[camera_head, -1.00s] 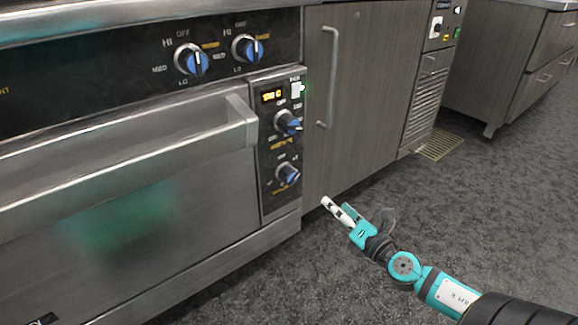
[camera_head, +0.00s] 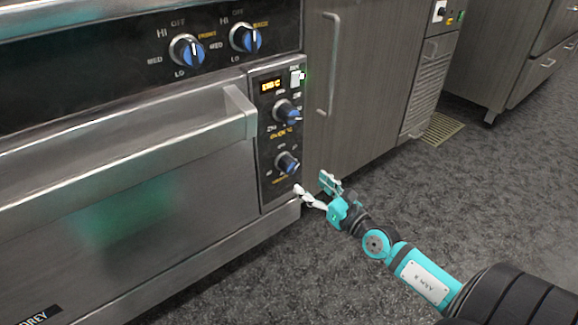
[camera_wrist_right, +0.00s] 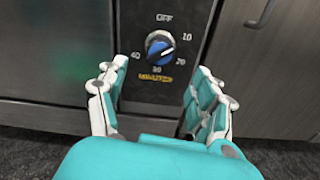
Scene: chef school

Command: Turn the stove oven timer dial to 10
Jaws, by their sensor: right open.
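The stove oven (camera_head: 150,190) fills the left of the head view. Its timer dial (camera_head: 287,163) is the lower blue-and-black knob on the narrow control panel. In the right wrist view the timer dial (camera_wrist_right: 159,48) has OFF above it, 10 at upper right, and other numbers around it. Its pale pointer line points to the upper right, between OFF and 10 or near 10; I cannot tell exactly. My right gripper (camera_head: 313,187) is open and empty, just right of and below the dial. In the wrist view its fingers (camera_wrist_right: 158,95) stand on either side below the dial, apart from it. My left gripper is not in view.
The temperature knob (camera_head: 287,112) and a lit display (camera_head: 271,86) sit above the timer dial. The oven handle (camera_head: 130,150) juts out to the left. A cabinet with a vertical handle (camera_head: 331,65) stands to the right. The floor (camera_head: 440,200) there is clear.

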